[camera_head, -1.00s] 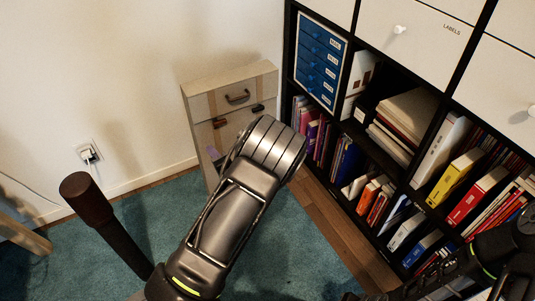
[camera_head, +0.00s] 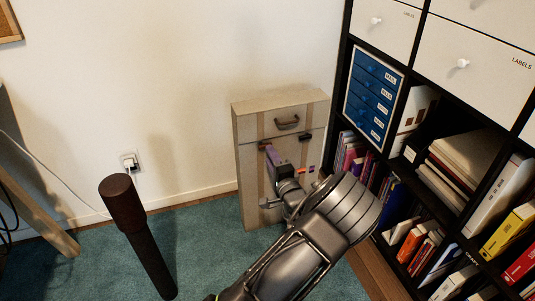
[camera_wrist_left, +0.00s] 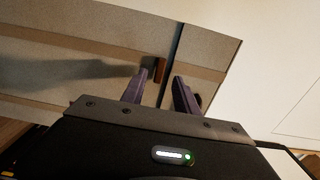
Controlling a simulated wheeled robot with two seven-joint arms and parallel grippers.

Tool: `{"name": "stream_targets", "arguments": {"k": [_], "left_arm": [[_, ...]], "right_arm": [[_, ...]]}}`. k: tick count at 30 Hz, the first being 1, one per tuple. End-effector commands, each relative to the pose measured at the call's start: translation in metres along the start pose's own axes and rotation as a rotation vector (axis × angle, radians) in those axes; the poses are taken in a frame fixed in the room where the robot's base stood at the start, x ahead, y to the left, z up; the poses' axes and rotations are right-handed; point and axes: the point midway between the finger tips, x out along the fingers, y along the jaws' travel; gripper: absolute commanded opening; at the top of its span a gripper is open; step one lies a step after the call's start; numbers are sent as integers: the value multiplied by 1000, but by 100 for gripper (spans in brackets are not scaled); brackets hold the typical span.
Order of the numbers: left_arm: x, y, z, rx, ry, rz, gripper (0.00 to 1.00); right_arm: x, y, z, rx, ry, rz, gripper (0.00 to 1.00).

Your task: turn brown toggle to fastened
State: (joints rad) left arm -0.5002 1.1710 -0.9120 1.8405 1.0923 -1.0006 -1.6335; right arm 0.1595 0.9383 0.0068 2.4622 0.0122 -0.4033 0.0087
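A beige case (camera_head: 245,165) stands upright against the wall, with a handle (camera_head: 287,123) near its top. The brown toggle (camera_head: 265,146) sits at the seam on the left of its front face. A darker toggle (camera_head: 305,137) sits on the right. My left gripper (camera_head: 269,151) is at the case front, its purple fingers close to the brown toggle. In the left wrist view the fingers (camera_wrist_left: 160,75) are apart, with the brown toggle (camera_wrist_left: 159,70) showing between their tips. I cannot tell whether they touch it. My forearm hides the case's lower right. My right gripper is out of view.
A dark bookshelf (camera_head: 343,75) with books and blue drawers (camera_head: 375,98) stands close on the right. A dark brown post (camera_head: 135,225) rises at the left front. A wall socket with a plug (camera_head: 129,162) is left of the case. Teal carpet (camera_head: 205,240) is free in front.

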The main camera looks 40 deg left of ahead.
Motion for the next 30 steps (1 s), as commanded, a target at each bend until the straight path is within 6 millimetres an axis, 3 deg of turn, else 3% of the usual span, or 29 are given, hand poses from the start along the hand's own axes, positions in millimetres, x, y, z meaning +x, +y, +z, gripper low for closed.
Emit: {"name": "stream_targets", "arguments": {"k": [7, 18, 30], "left_arm": [[34, 2, 0, -2, -1, -1, 36], [40, 0, 0, 1, 0, 1, 36], [40, 0, 0, 1, 0, 1, 3]], "right_arm": [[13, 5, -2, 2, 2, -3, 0], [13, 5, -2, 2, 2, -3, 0], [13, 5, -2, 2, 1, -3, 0]]}}
